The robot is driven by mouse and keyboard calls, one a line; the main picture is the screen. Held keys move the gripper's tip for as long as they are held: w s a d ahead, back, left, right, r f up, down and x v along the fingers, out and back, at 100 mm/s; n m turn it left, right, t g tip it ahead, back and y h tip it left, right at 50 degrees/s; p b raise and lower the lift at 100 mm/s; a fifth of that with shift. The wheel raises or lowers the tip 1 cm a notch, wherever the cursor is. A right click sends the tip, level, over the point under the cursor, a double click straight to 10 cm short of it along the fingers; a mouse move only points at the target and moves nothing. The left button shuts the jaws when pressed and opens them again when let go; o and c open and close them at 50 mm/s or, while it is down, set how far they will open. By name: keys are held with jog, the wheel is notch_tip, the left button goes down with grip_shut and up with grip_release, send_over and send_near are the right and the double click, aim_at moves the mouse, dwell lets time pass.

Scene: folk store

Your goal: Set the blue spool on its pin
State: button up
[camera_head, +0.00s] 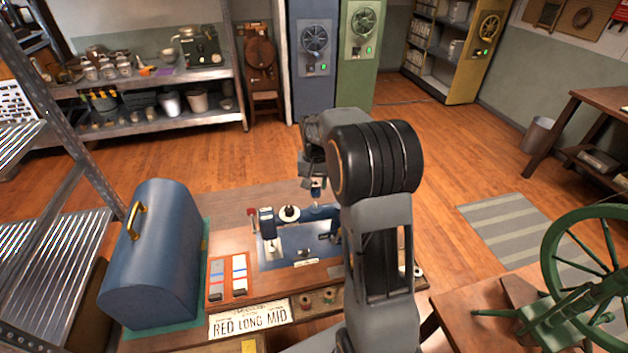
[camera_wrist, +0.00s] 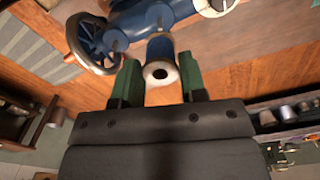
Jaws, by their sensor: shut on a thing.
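A blue spool with a pale end and a dark centre hole (camera_wrist: 161,50) is between the green fingers of my gripper (camera_wrist: 160,76) in the wrist view. The gripper is shut on it. In the head view my gripper (camera_head: 316,182) hangs above the blue sewing machine (camera_head: 322,213), in front of the far floor. The sewing machine stands on the wooden table, and my arm hides its right part. In the wrist view the machine (camera_wrist: 150,14) lies just beyond the spool, with its handwheel (camera_wrist: 92,45) at upper left. I cannot make out the pin clearly.
A blue domed case (camera_head: 155,262) stands left of the machine. A slider panel (camera_head: 228,278), a card reading "RED LONG MID" (camera_head: 250,319) and small spools (camera_head: 330,298) are along the table front. A green spinning wheel (camera_head: 590,265) stands at right.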

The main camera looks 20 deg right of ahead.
aim_at(315, 196)
jog(key=shift+f, duration=0.6)
jog(key=shift+a+f+b, duration=0.1)
jog(key=shift+f+b, duration=0.1)
jog(key=shift+b, duration=0.15)
jog(key=shift+f, duration=0.4)
dwell(0.6)
jog(key=shift+f+b, duration=0.85)
jog(key=shift+f, duration=0.05)
jog(key=shift+f, duration=0.25)
jog(key=shift+f+b, duration=0.5)
jog(key=shift+b, duration=0.05)
jog(key=o, duration=0.8)
